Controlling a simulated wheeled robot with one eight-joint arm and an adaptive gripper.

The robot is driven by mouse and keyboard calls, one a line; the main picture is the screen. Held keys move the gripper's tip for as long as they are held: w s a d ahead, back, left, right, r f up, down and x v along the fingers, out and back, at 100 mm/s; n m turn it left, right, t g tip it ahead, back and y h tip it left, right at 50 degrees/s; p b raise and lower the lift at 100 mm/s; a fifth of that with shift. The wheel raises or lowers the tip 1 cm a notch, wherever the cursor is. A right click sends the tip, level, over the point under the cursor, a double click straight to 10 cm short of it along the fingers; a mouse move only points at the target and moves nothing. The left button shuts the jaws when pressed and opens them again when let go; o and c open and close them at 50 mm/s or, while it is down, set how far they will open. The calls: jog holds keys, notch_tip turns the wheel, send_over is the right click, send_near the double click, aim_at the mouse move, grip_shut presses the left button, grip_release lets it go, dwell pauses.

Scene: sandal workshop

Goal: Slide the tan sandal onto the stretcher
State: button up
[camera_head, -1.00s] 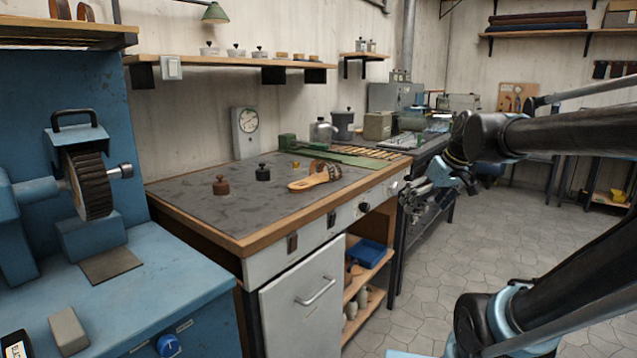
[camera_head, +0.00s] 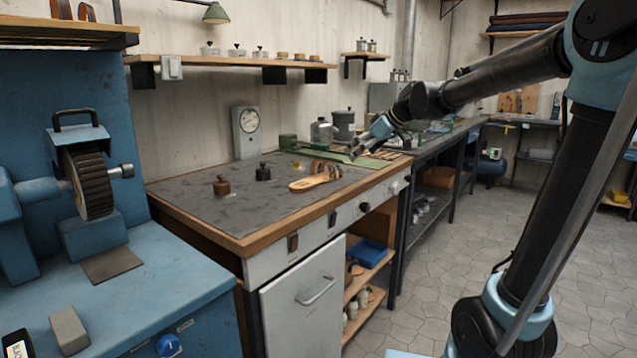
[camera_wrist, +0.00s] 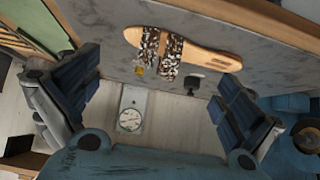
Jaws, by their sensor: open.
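The tan sandal (camera_head: 309,184) lies on the dark top of the workbench, sole down, with its strap end toward the back right. In the wrist view the sandal (camera_wrist: 208,57) shows a tan footbed and two brown-and-white patterned straps. My gripper (camera_head: 357,152) is above the bench, just right of and behind the sandal in the head view. In the wrist view my gripper (camera_wrist: 158,66) has its fingers wide apart with nothing between them, and the sandal lies beyond them. I cannot tell which thing is the stretcher.
A dial scale (camera_head: 246,132), pots and a green tool (camera_head: 288,142) stand at the back. The bench front is clear.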

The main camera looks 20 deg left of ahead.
aim_at(337, 178)
jog(key=x, duration=0.7)
jog(key=shift+a+f, duration=0.2)
jog(key=shift+f, duration=0.05)
jog(key=shift+x, duration=2.6)
jog(key=shift+w+a+r, duration=0.1)
jog(key=shift+w+r, duration=0.05)
jog(key=shift+c, duration=0.2)
jog(key=shift+r, duration=0.1)
jog(key=c, duration=1.9)
